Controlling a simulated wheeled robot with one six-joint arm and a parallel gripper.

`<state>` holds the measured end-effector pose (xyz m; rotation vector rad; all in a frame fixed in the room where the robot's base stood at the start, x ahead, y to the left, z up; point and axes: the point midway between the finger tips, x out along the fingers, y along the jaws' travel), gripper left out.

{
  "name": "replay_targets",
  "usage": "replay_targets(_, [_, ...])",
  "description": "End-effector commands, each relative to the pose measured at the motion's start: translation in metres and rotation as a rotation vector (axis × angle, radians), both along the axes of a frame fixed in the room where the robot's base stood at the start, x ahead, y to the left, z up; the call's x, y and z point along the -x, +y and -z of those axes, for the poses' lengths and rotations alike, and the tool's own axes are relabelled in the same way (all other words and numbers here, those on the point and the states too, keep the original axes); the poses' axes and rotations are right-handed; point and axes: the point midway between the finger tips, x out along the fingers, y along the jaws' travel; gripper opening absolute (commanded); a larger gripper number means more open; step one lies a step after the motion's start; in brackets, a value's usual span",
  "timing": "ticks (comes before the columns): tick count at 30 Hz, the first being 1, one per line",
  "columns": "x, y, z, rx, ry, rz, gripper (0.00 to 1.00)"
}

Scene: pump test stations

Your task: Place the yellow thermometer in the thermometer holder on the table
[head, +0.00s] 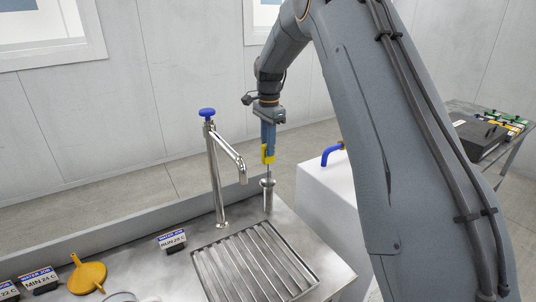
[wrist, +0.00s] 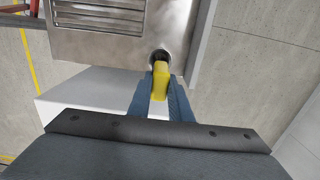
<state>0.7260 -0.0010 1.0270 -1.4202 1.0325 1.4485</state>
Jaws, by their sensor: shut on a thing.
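The yellow thermometer (head: 268,154) is held upright in my gripper (head: 268,142), which is shut on it. Its thin probe points down at the metal thermometer holder (head: 268,196), a narrow upright cylinder on the steel table. In the head view the probe's lower end meets the holder's top; how deep it sits inside cannot be told. In the wrist view the yellow body (wrist: 160,82) is between the blue fingers (wrist: 160,98), directly over the dark round opening of the holder (wrist: 159,56).
A faucet with a blue knob (head: 207,113) stands just left of the holder. A slatted drain grate (head: 252,262) lies in front. A yellow funnel (head: 87,277) and small label signs (head: 172,241) are at the left.

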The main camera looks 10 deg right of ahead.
Motion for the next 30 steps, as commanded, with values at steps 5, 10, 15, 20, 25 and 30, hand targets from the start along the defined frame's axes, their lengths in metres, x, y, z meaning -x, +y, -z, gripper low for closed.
replay_targets(5, [0.000,0.000,0.010,0.000,0.000,0.000,0.00])
replay_targets(10, [0.001,0.000,0.033,0.000,0.003,0.000,0.00])
replay_targets(15, [0.000,0.000,0.043,0.000,-0.001,0.000,0.00])
replay_targets(20, [0.000,0.000,0.043,0.000,-0.001,0.000,0.00])
replay_targets(25, [0.000,0.000,0.046,0.000,-0.001,0.000,0.25])
replay_targets(30, [0.000,0.000,0.046,0.000,-0.001,0.000,0.37])
